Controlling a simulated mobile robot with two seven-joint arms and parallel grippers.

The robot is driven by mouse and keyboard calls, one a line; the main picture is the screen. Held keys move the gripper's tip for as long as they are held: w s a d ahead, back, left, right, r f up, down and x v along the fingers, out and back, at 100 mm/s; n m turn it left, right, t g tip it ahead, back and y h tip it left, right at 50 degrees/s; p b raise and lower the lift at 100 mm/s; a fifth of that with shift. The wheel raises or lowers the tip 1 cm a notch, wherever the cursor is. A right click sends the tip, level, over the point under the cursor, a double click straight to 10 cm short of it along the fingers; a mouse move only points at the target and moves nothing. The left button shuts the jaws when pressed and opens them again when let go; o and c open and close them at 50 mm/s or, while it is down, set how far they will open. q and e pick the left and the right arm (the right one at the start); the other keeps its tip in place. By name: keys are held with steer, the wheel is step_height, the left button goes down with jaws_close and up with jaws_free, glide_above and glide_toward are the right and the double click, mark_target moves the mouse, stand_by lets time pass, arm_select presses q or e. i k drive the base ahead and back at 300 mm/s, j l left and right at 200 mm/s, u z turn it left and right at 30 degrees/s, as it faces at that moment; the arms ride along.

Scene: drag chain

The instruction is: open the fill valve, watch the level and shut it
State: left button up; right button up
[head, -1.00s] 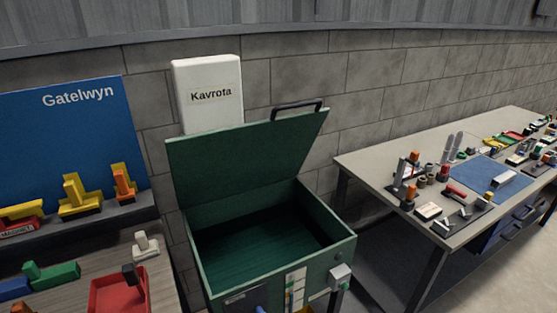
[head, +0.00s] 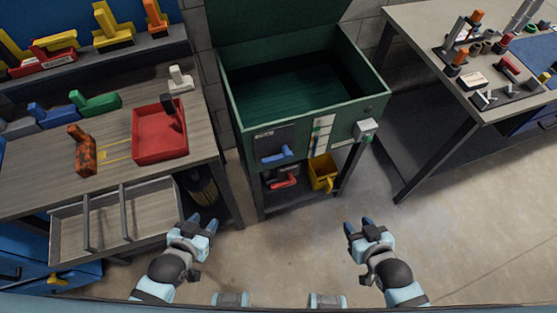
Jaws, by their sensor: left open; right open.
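A green tank (head: 240,117) with its lid (head: 265,22) raised stands in the middle of the head view. Its inside is dark, and I cannot tell whether it holds liquid. On its front are a blue lever handle (head: 277,156) on a dark plate and a pale upright strip with coloured marks (head: 320,136), which looks like a level gauge. A red lever handle (head: 285,181) sits below the tank. I cannot tell which lever is the fill valve. My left gripper (head: 204,225) and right gripper (head: 358,228) are open and empty, low in front of the tank, apart from both levers.
A yellow bucket (head: 322,171) is under the tank. A grey box (head: 365,129) is on its front right. The left bench holds a red tray (head: 160,153) and has an open drawer (head: 120,238) beneath it. A cluttered table (head: 413,31) stands right. Floor between is clear.

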mark_target(287, 155)
steer(key=k+u, duration=0.2)
steer(key=u, duration=0.15)
steer(key=k+u, duration=0.2)
steer(key=u, duration=0.2)
steer(key=k+u, duration=0.2)
steer(key=u, duration=0.15)
